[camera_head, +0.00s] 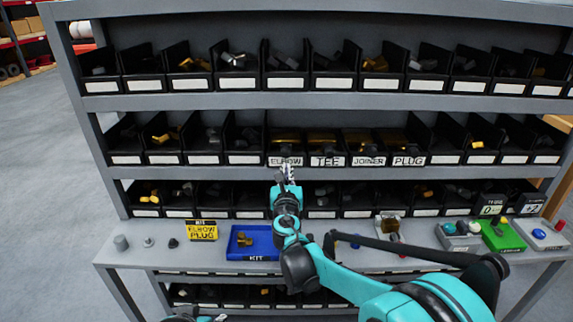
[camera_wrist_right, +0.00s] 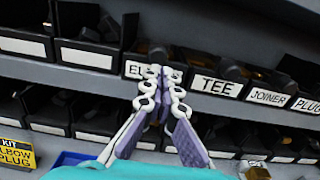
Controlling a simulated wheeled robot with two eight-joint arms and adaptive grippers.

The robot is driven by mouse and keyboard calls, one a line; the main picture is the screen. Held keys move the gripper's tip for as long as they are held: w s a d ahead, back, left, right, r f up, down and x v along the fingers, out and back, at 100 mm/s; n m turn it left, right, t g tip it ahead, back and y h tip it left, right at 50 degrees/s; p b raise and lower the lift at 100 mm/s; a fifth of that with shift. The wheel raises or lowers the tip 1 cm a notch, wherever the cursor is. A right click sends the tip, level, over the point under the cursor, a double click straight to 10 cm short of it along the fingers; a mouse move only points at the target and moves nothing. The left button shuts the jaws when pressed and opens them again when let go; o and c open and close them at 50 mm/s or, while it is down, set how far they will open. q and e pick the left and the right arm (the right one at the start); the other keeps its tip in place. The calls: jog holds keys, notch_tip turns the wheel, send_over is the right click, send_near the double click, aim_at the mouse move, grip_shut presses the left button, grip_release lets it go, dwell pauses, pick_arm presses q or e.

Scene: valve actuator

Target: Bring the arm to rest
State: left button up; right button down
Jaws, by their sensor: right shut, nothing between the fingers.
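My right arm reaches up from the lower right in the head view. Its gripper (camera_head: 287,172) is shut and empty, in front of the shelf just below the ELBOW bin (camera_head: 285,161). In the right wrist view the gripper (camera_wrist_right: 161,78) has its fingers together, overlapping the ELBOW label. A small part of my left arm shows at the bottom edge of the head view, with a pale tip (camera_head: 219,318) that may be its gripper; most of it is cut off.
Bins labelled TEE (camera_head: 326,161), JOINER (camera_head: 369,161) and PLUG (camera_head: 408,161) stand right of ELBOW. Below are a blue KIT tray (camera_head: 235,250), a yellow ELBOW PLUG sign (camera_head: 202,231) and a green tray (camera_head: 505,241). The floor at left is clear.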

jog(key=s, duration=0.6)
jog(key=s+d+f+m+g+h+b, duration=0.1)
jog(key=s+d+f+m+g+h, duration=0.15)
jog(key=s+d+m, duration=0.6)
jog(key=s+d+f+m+g+h+b, duration=0.15)
jog(key=s+d+f+m+g, duration=0.35)
jog(key=d+m, duration=0.65)
pick_arm(q)
jog(key=f, duration=0.1)
jog(key=w+f, duration=0.1)
jog(key=f, duration=0.1)
pick_arm(e)
jog(key=s+a+f+m+g+y, duration=0.1)
jog(key=s+f+m, duration=0.3)
jog(key=s+m, duration=0.4)
jog(key=s+a+f+m+g+y, duration=0.1)
jog(key=s+f+m+g+y, duration=0.1)
jog(key=s+f+m, duration=0.3)
jog(key=s+m+y, duration=0.1)
jog(key=s+m, duration=0.2)
jog(key=s, duration=0.2)
jog(key=shift+a+f+g, duration=0.2)
jog(key=shift+f+g, duration=0.1)
jog(key=shift+g, duration=0.05)
pick_arm(q)
jog(key=shift+o, duration=0.2)
